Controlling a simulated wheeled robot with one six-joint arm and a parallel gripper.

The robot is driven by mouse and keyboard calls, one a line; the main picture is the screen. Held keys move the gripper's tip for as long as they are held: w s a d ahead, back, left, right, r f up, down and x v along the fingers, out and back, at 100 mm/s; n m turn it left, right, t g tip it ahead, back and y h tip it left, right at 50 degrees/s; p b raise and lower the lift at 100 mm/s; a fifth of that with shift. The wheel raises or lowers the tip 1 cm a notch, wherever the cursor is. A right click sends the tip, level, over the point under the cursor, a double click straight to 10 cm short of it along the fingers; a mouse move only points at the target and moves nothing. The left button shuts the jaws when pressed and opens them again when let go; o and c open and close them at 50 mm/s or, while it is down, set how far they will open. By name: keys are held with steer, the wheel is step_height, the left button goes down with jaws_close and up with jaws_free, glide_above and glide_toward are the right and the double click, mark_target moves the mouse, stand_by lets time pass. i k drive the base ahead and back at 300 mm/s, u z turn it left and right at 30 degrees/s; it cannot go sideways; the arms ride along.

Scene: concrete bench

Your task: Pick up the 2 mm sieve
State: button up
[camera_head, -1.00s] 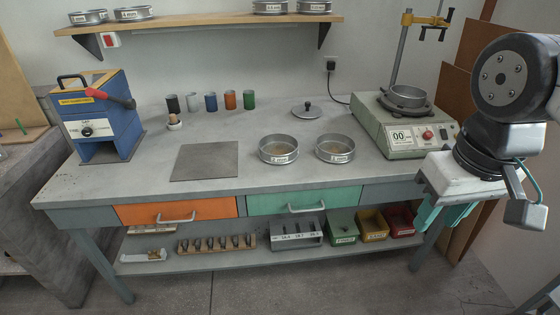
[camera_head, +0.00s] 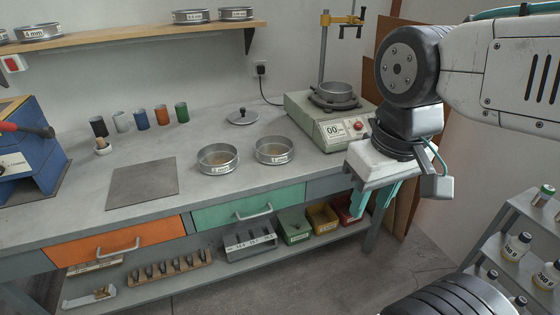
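Two round metal sieves stand side by side on the bench top, a left sieve (camera_head: 217,167) and a right sieve (camera_head: 273,158). Each has a white label on its front, but the prints are too small for me to tell surely which reads 2 mm. More labelled sieves sit on the wall shelf, one at the left (camera_head: 38,32) and a pair at the right (camera_head: 191,17) (camera_head: 236,14). My gripper (camera_head: 376,199) points down in front of the bench's right end, to the right of both bench sieves. Its teal fingers are apart with nothing seen between them.
A sieve shaker (camera_head: 322,120) carrying a pan stands at the bench's right, near my gripper. A round lid (camera_head: 242,117) lies behind the sieves. A grey plate (camera_head: 142,184) and several coloured cups (camera_head: 141,120) are left. A bottle rack (camera_head: 500,245) stands at lower right.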

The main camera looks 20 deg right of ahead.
mark_target(218, 159)
steer(key=k, duration=0.45)
steer(key=z, duration=0.55)
steer(key=i, duration=0.95)
steer(key=u, duration=0.6)
steer(key=i, duration=0.55)
steer(key=u, duration=0.55)
